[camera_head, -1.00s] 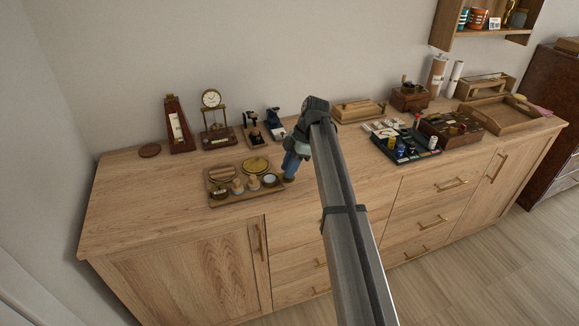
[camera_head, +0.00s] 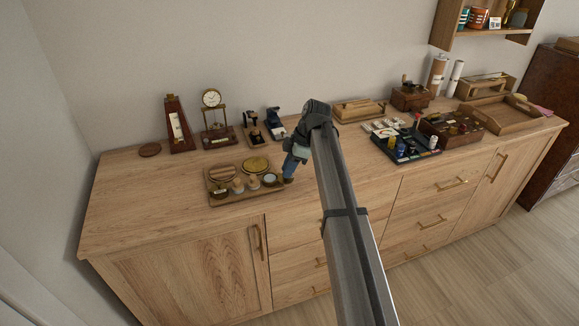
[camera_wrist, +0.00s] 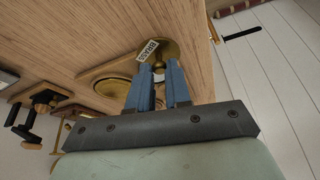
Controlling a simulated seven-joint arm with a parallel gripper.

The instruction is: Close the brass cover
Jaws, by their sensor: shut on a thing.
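In the wrist view a round brass cover (camera_wrist: 170,48) lies near the dresser's front edge, with a white "BRASS" label (camera_wrist: 148,50) beside it. My gripper (camera_wrist: 159,69) has its two blue fingers at the cover's near edge. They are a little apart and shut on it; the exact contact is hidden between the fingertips. In the head view my gripper (camera_head: 288,179) points down at the right end of a wooden tray (camera_head: 214,203), and the cover cannot be made out there.
The tray holds a brass disc (camera_head: 256,164), a wooden disc (camera_head: 222,173) and several small pots. A clock (camera_head: 212,100) and a metronome (camera_head: 178,125) stand behind it. A dark tray of small items (camera_head: 400,158) is to the right.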

